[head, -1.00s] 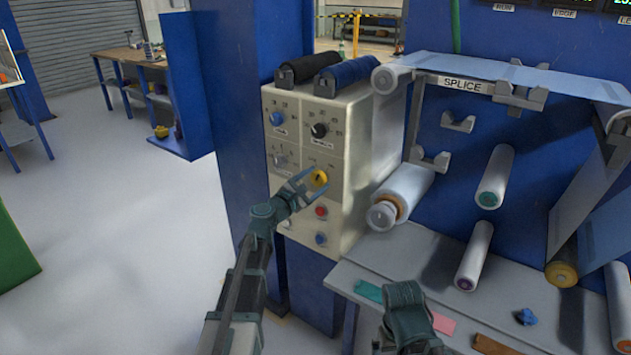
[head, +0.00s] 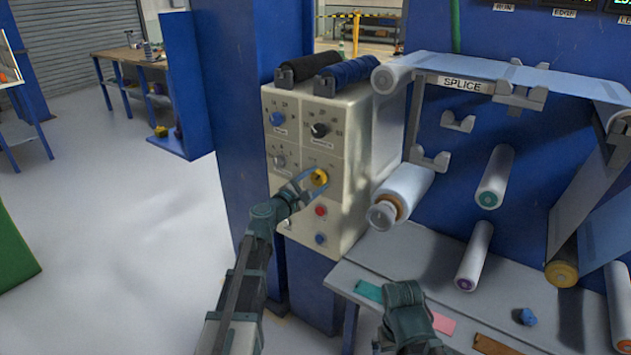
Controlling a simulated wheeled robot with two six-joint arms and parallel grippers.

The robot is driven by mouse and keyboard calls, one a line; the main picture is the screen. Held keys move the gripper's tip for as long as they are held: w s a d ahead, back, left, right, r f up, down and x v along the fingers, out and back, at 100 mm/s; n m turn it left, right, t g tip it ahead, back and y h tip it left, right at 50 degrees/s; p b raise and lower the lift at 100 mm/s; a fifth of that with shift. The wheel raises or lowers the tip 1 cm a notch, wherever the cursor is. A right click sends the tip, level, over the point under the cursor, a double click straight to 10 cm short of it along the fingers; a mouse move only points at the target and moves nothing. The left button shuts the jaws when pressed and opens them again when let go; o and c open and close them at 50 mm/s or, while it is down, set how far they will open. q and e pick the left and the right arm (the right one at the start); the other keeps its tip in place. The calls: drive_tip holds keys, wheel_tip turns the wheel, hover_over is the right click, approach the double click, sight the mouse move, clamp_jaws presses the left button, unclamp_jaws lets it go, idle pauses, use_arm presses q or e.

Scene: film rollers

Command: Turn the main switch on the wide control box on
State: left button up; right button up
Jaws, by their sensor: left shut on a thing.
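The beige control box (head: 350,150) is mounted on the blue column. Its front carries a yellow rotary switch (head: 320,177), which I take for the main switch. My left gripper (head: 311,180) is at this switch, with its blue fingers shut on it. The fingers hide part of the switch, and its exact pointer position is too small to read. My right gripper (head: 403,296) is low over the grey shelf, away from the box. Its fingers cannot be made out.
The box front also has a blue knob (head: 277,118), a black knob (head: 319,130), a grey knob (head: 280,161), a red button (head: 320,211) and a blue button (head: 320,239). A white film roller (head: 402,190) sticks out just right of the box.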

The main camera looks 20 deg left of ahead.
use_arm(q)
drive_tip(key=o, duration=1.4)
drive_tip(key=shift+c, duration=0.2)
drive_tip(key=v, duration=1.4)
drive_tip(key=shift+w, duration=0.15)
drive_tip(key=x, duration=1.3)
drive_tip(key=shift+w+d, duration=0.15)
drive_tip(key=shift+w, duration=0.15)
